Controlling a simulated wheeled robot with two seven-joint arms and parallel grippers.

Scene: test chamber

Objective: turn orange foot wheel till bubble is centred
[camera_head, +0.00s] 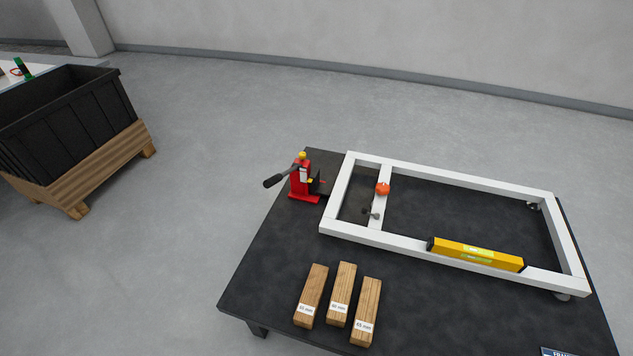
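An orange foot wheel (383,188) sits on the cross bar near the left end of a white rectangular frame (460,180). The frame lies on a dark table. A yellow spirit level (478,255) rests along the frame's near rail, towards the right. Its green vial shows, but the bubble is too small to make out. A small grey knob or screw (374,213) is on the cross bar nearer to me than the orange wheel. Neither of my grippers shows in this view.
A red jack (302,180) with a dark handle stands left of the frame. Three labelled wooden blocks (340,295) lie at the table's (262,270) near side. A black crate (65,115) on a wooden pallet stands on the floor at left. A sign shows at the near right edge.

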